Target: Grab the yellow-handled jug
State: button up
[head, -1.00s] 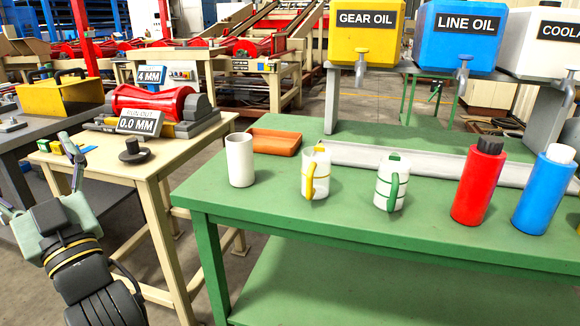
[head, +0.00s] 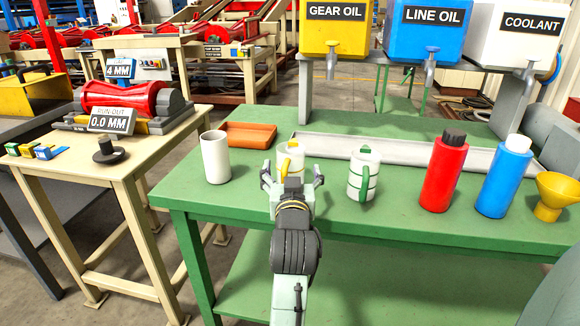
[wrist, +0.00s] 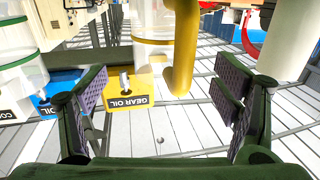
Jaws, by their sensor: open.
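The yellow-handled jug (head: 283,157), clear and white with a yellow band, stands on the green bench and is partly hidden behind my gripper (head: 292,177). My gripper is open and empty in front of it, its fingers spread to either side. In the wrist view, which shows the scene upside down, the yellow handle (wrist: 184,50) lies between the two finger pads in picture width, a little beyond them. The jug's clear body (wrist: 150,22) is beside the handle. I cannot see any finger touching it.
A white cup (head: 215,158) stands left of the jug and a green-handled jug (head: 363,176) right of it. A red bottle (head: 444,172), a blue bottle (head: 504,178) and a yellow funnel (head: 554,194) stand farther right. An orange tray (head: 249,134) and a grey trough (head: 400,152) lie behind.

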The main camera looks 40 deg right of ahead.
aim_at(291, 162)
jog(key=x, duration=0.1)
jog(key=p+x, duration=0.1)
jog(key=x, duration=0.2)
jog(key=shift+w+r+p, duration=0.2)
jog(key=shift+r+p, duration=0.15)
jog(key=shift+p, duration=0.05)
jog(key=shift+w+d+f, duration=0.1)
jog(key=shift+w+d, duration=0.25)
jog(key=shift+w, duration=0.05)
jog(key=shift+c, duration=0.4)
jog(key=c, duration=1.2)
